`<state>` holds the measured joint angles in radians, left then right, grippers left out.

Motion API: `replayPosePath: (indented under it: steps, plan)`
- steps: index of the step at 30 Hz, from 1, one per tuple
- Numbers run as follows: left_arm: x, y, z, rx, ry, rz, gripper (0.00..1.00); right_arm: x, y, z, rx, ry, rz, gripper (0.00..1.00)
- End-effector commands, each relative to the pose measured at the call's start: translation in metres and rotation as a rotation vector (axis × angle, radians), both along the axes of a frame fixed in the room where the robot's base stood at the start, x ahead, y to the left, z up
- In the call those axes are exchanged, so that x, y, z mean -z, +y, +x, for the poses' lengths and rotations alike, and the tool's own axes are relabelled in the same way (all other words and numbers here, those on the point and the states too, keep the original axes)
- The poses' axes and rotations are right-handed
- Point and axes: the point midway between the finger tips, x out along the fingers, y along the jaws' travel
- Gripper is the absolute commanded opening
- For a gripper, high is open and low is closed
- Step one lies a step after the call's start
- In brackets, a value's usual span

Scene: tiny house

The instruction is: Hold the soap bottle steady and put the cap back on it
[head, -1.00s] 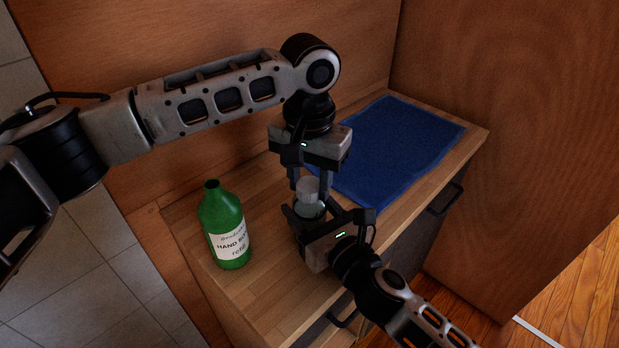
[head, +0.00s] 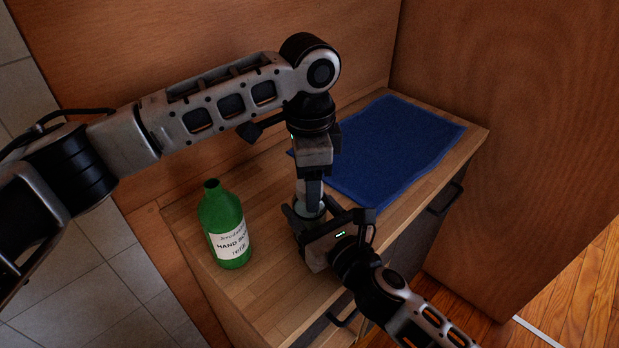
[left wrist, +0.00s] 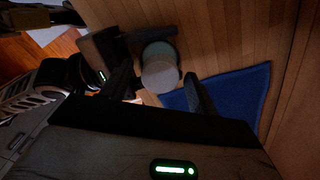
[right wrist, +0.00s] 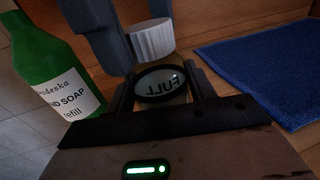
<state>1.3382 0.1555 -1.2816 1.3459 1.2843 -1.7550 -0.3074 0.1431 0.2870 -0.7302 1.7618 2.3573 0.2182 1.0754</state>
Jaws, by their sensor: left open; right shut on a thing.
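I cannot tell whether the cap is fully seated. My left gripper (left wrist: 162,80) points down from above, open, with its fingers on either side of the cap. In the head view, the left fingers partly hide the cap.
A green hand soap refill bottle (head: 227,230) stands upright on the counter (head: 265,295), left of the grippers. A blue cloth (head: 395,150) lies flat at the back right. Wooden walls (head: 200,45) close off the back and right.

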Motion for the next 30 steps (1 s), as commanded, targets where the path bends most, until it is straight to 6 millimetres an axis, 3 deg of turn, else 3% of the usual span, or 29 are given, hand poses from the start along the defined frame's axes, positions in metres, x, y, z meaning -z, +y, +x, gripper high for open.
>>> replayPosePath:
  steps: [12,22,30]
  plan:
    - [-0.044,0.000,0.000,0.000,-0.001,-0.001,0.60,0.000,0.000,0.000,0.001,0.000,-0.002,0.00]
    - [-0.046,0.000,0.000,-0.021,-0.001,0.000,0.56,0.000,0.000,0.000,0.001,0.000,-0.002,0.00]
    - [-0.067,0.000,0.001,-0.393,-0.004,-0.001,0.56,0.000,0.000,0.000,0.001,0.000,-0.002,0.00]
